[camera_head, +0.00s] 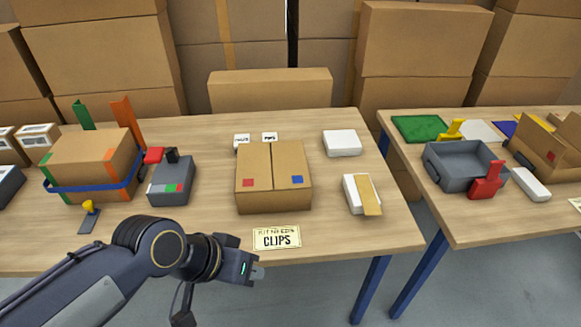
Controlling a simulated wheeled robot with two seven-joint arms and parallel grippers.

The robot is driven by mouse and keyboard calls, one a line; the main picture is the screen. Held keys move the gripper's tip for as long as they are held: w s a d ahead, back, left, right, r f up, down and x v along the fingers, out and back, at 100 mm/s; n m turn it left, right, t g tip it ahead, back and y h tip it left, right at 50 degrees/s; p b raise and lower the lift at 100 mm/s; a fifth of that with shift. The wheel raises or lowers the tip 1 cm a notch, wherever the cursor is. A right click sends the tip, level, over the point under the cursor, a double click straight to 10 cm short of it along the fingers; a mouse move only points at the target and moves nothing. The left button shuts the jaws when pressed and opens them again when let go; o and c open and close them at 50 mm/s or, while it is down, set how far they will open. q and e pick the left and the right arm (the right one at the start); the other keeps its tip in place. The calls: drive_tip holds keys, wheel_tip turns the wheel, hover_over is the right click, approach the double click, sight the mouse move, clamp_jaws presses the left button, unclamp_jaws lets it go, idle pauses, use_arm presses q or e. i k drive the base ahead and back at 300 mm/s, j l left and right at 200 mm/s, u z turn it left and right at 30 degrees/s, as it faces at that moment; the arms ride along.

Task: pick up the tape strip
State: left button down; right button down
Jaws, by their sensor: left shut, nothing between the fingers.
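A tan strip (369,195), which looks like the tape strip, lies on a white block (350,188) at the right side of the near table. Its near end hangs past the block's front edge. My right gripper is out of view.
A strapped box (90,165) and a grey device (171,184) stand left. A second table (470,225) holds a grey tray (455,165). Bare tabletop surrounds the white block.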

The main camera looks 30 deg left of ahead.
sight(369, 201)
drive_tip(key=i+l+u, duration=0.1)
drive_tip(key=u, duration=0.4)
drive_tip(key=i+l+u, duration=0.1)
drive_tip(key=u, duration=0.4)
drive_tip(key=i+l+u, duration=0.15)
drive_tip(key=u, duration=0.35)
